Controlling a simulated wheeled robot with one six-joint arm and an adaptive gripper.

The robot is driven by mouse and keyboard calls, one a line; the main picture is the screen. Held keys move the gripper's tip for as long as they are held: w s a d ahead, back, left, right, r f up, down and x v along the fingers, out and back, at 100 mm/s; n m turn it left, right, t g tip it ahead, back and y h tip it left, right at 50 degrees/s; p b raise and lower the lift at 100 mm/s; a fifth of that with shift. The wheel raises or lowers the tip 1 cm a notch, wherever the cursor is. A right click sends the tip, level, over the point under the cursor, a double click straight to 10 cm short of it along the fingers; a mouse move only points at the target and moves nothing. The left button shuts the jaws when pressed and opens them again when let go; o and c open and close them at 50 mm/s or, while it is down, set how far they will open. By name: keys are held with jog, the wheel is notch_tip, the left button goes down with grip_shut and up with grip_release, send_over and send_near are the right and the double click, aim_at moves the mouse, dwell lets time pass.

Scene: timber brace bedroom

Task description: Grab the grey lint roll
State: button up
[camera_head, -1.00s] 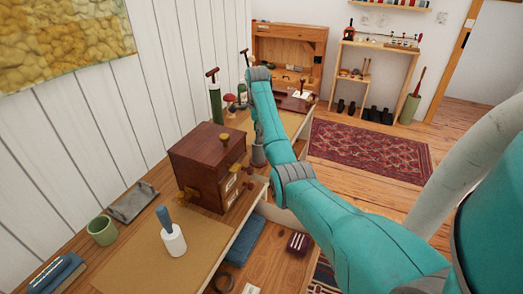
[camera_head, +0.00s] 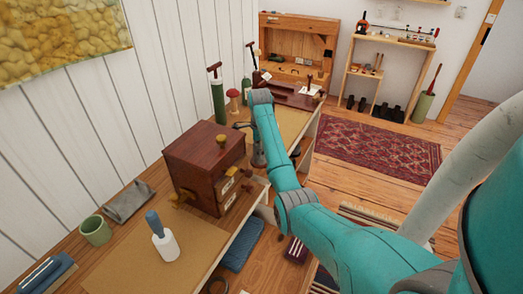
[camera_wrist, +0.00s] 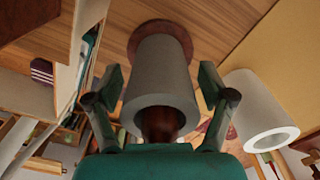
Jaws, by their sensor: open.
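The grey lint roll (camera_wrist: 158,75) shows in the wrist view as a grey cylinder on a round reddish-brown base, with a brown handle inside its near open end. My gripper (camera_wrist: 161,80) is open, with one finger on each side of the roll. Small gaps seem to show between the fingers and the roll, so I see no firm contact. In the head view my arm hides most of the gripper and the roll, near the right of the wooden drawer box.
A white roll (camera_wrist: 258,110) stands close on the right in the wrist view. The brown drawer box (camera_head: 200,160) is left of my arm.

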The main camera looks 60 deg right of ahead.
jog(key=c, duration=1.3)
jog(key=shift+o, duration=0.2)
jog(key=shift+r, duration=0.1)
